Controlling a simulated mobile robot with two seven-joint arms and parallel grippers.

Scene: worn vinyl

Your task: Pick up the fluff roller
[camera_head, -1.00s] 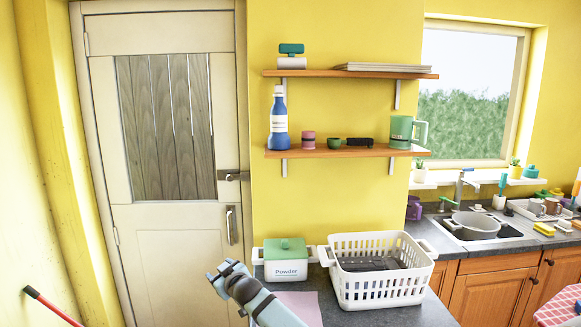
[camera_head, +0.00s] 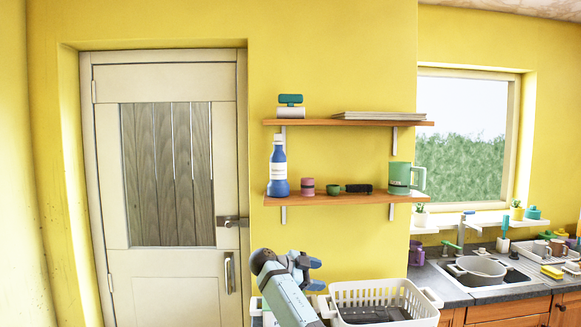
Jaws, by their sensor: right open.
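No label names the fluff roller. The likeliest match is the white cylinder-like piece with a teal part above it (camera_head: 290,106), at the left end of the upper shelf (camera_head: 350,123). A small green piece beside a dark piece (camera_head: 359,188) on the lower shelf (camera_head: 350,198) is another possible match; I cannot tell for sure. My right gripper (camera_head: 314,273) is open and empty, below the lower shelf and in front of the counter, its fingers pointing right. It is apart from both shelves. My left gripper is out of view.
On the lower shelf are a blue-white bottle (camera_head: 278,167), a pink container (camera_head: 307,187) and a green jug (camera_head: 400,178). Flat sheets (camera_head: 383,116) lie on the upper shelf. The wall between shelf and counter is clear.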

